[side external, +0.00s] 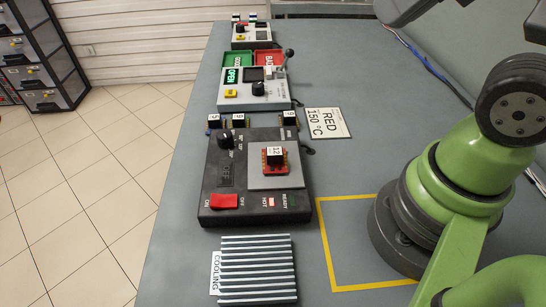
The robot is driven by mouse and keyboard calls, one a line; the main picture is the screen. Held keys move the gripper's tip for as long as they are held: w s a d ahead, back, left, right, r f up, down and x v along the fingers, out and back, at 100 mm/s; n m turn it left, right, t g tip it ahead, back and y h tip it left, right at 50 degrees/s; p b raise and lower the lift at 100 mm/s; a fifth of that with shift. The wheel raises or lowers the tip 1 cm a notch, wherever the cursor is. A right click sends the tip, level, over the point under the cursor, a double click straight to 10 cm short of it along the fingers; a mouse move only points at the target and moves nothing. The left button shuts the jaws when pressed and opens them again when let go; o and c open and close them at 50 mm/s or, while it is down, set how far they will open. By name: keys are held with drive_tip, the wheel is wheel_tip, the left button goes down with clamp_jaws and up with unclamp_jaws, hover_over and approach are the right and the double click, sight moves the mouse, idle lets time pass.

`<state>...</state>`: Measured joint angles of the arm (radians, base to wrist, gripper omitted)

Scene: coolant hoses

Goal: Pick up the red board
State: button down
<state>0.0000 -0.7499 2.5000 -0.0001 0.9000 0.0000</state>
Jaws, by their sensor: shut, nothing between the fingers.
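The red board (266,163) is a small red circuit board with a block marked 12 on it. It lies flat on the grey square plate (290,181) of the black hot plate unit (222,183). My gripper does not show; only parts of my arm are seen at the right and top right, away from the board.
A ribbed cooling rack (257,268) lies in front of the hot plate. Several numbered blocks stand behind the hot plate. Farther back are a tester with a lever (257,97), a green bin and a red bin (269,58).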

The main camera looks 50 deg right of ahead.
idle(0.4)
drive_tip(key=c, duration=0.7)
unclamp_jaws()
drive_tip(key=m+g+h, duration=0.2)
drive_tip(key=m+g, duration=0.3)
drive_tip(key=g, duration=0.2)
hover_over(274, 154)
wheel_tip(274, 154, down, 16)
wheel_tip(274, 154, down, 4)
drive_tip(key=shift+w+f, duration=0.1)
drive_tip(key=shift+f, duration=3)
